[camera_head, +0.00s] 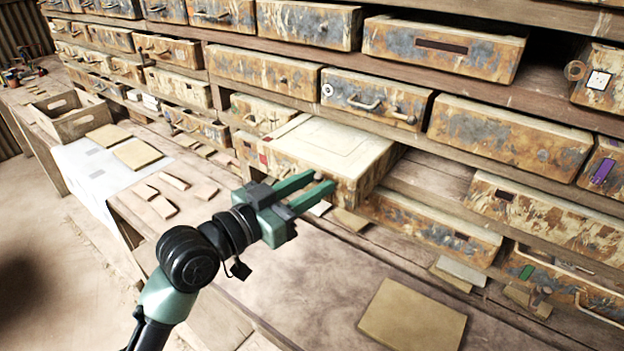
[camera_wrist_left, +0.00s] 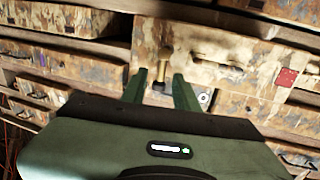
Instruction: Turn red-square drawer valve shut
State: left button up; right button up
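The red-square drawer (camera_head: 335,143) juts out from the shelf wall, with a pale panelled top. Its red square (camera_head: 262,159) is on the left part of its worn front; in the left wrist view the red square (camera_wrist_left: 287,77) is at the right. A brass valve handle (camera_wrist_left: 162,62) sticks out from this front in the left wrist view. My left gripper (camera_head: 321,182) is in front of the drawer, fingers apart and empty. In the left wrist view the fingers (camera_wrist_left: 159,88) point at the valve, which appears between their tips; contact cannot be told. My right gripper is not in view.
Worn drawers fill the shelves around, several with handles. Below is a wooden bench with a tan tile (camera_head: 413,316) and small loose pieces. A wooden crate (camera_head: 72,116) and flat tan boards (camera_head: 138,153) lie at the left. Open floor is at the lower left.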

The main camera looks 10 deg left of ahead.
pick_arm(q)
jog(key=shift+d, duration=0.1)
grip_shut()
